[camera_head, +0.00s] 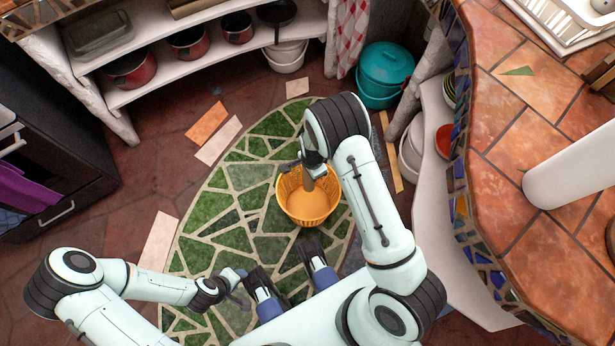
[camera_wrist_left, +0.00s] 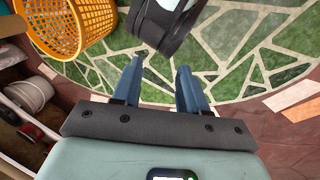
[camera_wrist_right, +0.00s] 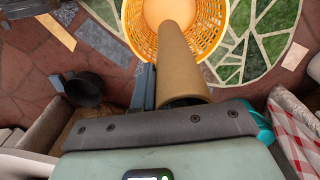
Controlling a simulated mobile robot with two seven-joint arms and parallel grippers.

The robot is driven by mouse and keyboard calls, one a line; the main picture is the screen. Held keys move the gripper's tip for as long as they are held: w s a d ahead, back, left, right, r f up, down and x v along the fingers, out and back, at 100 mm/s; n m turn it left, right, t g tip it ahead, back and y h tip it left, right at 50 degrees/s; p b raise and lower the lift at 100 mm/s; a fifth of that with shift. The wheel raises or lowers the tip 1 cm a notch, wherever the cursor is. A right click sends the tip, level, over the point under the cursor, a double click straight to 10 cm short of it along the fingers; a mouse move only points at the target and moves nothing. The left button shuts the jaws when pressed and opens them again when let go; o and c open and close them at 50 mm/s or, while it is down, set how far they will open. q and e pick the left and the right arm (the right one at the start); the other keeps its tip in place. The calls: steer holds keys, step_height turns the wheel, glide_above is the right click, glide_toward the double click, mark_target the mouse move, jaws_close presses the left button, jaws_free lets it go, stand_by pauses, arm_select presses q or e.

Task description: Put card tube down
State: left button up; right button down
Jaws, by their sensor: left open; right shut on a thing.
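The card tube (camera_wrist_right: 178,68) is a plain brown cylinder. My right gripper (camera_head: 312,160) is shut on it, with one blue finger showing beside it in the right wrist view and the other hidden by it. The tube (camera_head: 309,182) points down, its far end in line with the opening of an orange basket (camera_head: 322,208). I cannot tell whether that end is inside the basket or above it. The basket also shows in the right wrist view (camera_wrist_right: 215,40). My left gripper (camera_wrist_left: 157,72) is open and empty, low near my base; it is small in the head view (camera_head: 238,279).
The basket stands on a green mosaic oval (camera_head: 210,207) in the floor. A teal bucket (camera_head: 386,72) and white bowls stand at the right. Shelves with red pots (camera_head: 188,43) are at the back. A tiled counter (camera_head: 540,130) bounds the right side.

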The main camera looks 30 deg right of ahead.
arm_select(q)
steer(key=w+a+f+t+y+b, duration=0.1)
steer(key=w+a+f+t+b, duration=0.15)
steer(key=w+f+b, duration=0.55)
steer(key=s+a+f+n+g+b, duration=0.1)
steer(key=s+f+g, duration=0.1)
steer(key=s+f, duration=0.3)
steer(key=shift+s+a+f+g, duration=0.3)
steer(key=shift+s+g, duration=0.05)
steer(key=shift+s, duration=0.75)
arm_select(e)
steer(key=d+f+m, duration=0.3)
steer(key=f+m, duration=0.1)
steer(key=f, duration=2.5)
steer(key=shift+s+d+f, duration=0.2)
steer(key=shift+s+f, duration=0.05)
steer(key=shift+s, duration=0.05)
arm_select(q)
steer(key=shift+f, duration=0.1)
arm_select(e)
steer(key=shift+f, duration=0.1)
arm_select(q)
steer(key=shift+s+a+f+g+b, duration=0.1)
steer(key=shift+s+f+g+b, duration=0.1)
steer(key=shift+s+f+b, duration=0.3)
steer(key=shift+s+a+f+g+b, duration=0.1)
steer(key=shift+s+f+g+b, duration=0.15)
steer(key=shift+s, duration=0.35)
arm_select(e)
steer(key=shift+f, duration=0.5)
